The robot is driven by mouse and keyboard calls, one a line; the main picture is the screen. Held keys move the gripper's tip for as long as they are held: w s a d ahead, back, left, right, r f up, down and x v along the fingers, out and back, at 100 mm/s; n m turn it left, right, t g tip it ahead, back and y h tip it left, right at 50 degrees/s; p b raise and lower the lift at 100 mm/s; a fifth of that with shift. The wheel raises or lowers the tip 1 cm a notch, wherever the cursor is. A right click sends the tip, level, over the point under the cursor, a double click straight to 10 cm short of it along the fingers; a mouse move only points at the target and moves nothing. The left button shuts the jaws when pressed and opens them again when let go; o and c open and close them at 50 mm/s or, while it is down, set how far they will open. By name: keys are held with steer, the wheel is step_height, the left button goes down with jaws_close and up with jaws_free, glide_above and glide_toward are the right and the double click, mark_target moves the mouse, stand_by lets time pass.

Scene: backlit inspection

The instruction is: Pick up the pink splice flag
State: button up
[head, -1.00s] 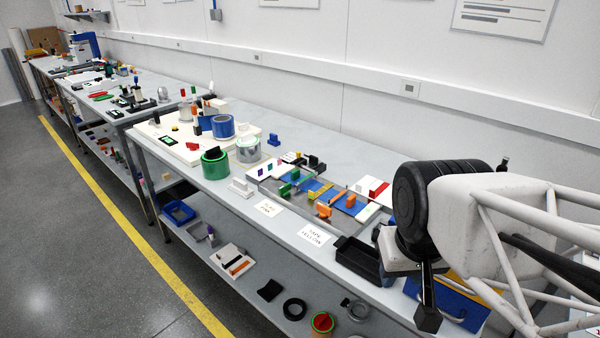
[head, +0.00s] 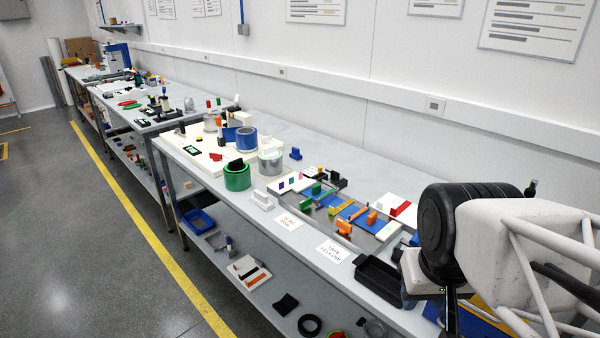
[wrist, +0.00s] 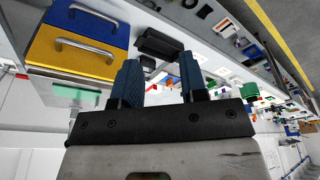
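A white holder (head: 291,186) on the bench carries a short row of small coloured flags. A pinkish-purple flag (head: 283,184) is at its near left end, with a teal one beside it. They are too small to tell which is the pink splice flag. A white card (head: 288,222) in front appears to read "flag pink". My gripper (wrist: 160,65) is open in the wrist view, with two blue ribbed fingers apart and nothing between them. In the head view my arm is at the right, well away from the flags.
A black tray (head: 380,280) lies near the front edge, with a second card (head: 333,251) to its left. Blue (wrist: 88,22) and yellow (wrist: 75,50) handled boxes show in the wrist view.

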steer(key=shift+c, duration=0.2)
steer(key=w+a+r+m, duration=0.1)
steer(key=w+a+r, duration=0.1)
steer(key=w, duration=1.1)
steer(key=w+a+r+m+g, duration=0.1)
steer(key=w+a+r+m, duration=0.1)
steer(key=w, duration=1.1)
steer(key=w+a+r+m, duration=0.1)
steer(key=w+a+r, duration=0.15)
steer(key=w, duration=1.05)
steer(key=w+a+f+m, duration=0.1)
steer(key=w+a+f, duration=0.3)
steer(key=w+f, duration=0.3)
steer(key=w+a+f+m+g, duration=0.1)
steer(key=w+a+f, duration=0.3)
steer(key=w, duration=1.2)
steer(key=w+a+f+m, duration=0.2)
steer(key=w+a+f, duration=0.3)
steer(key=w+f, duration=0.4)
steer(key=w, duration=0.3)
steer(key=shift+w+f+m+g, duration=0.2)
steer(key=shift+f+m+g, duration=0.1)
steer(key=shift+f+m, duration=0.1)
steer(key=shift+f, duration=1.3)
